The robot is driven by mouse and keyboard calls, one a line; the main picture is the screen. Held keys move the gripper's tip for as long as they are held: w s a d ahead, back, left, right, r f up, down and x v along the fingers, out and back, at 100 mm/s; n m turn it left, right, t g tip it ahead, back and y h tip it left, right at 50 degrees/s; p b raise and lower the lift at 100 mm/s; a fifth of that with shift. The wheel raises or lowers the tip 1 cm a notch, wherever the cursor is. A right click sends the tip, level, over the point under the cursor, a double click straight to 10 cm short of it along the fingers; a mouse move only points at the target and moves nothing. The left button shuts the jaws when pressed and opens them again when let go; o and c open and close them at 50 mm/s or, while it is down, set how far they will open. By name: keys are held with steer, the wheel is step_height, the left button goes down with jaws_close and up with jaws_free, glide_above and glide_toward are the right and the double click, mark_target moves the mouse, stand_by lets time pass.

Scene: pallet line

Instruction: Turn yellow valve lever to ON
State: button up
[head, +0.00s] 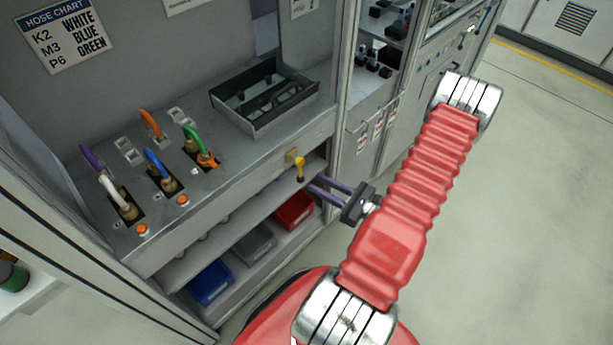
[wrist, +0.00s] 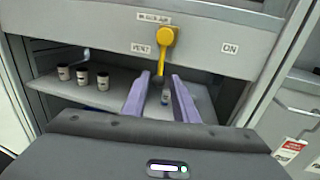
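The yellow valve lever (wrist: 165,48) hangs from its pivot on the grey front panel, in the middle of the wrist view. Its handle points down and ends in a dark tip. A VENT label (wrist: 141,49) is to its left and an ON label (wrist: 230,49) to its right. In the head view the lever (head: 299,168) shows below the edge of the bench. My gripper (wrist: 160,82) is open, with its purple fingers spread on both sides of the lever's lower end in the picture. I cannot tell whether a finger touches it. The gripper also shows in the head view (head: 312,186).
Below the panel is a shelf (wrist: 115,95) with several small jars. Blue (head: 210,283), grey (head: 254,244) and red (head: 295,211) bins stand lower down. Coloured hoses and a black tray (head: 222,106) are on the bench above. The floor at right is clear.

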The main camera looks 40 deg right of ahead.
mark_target(302, 175)
steer(key=shift+x, duration=2.85)
jaws_close()
steer(key=shift+f, duration=0.15)
steer(key=shift+d, duration=0.1)
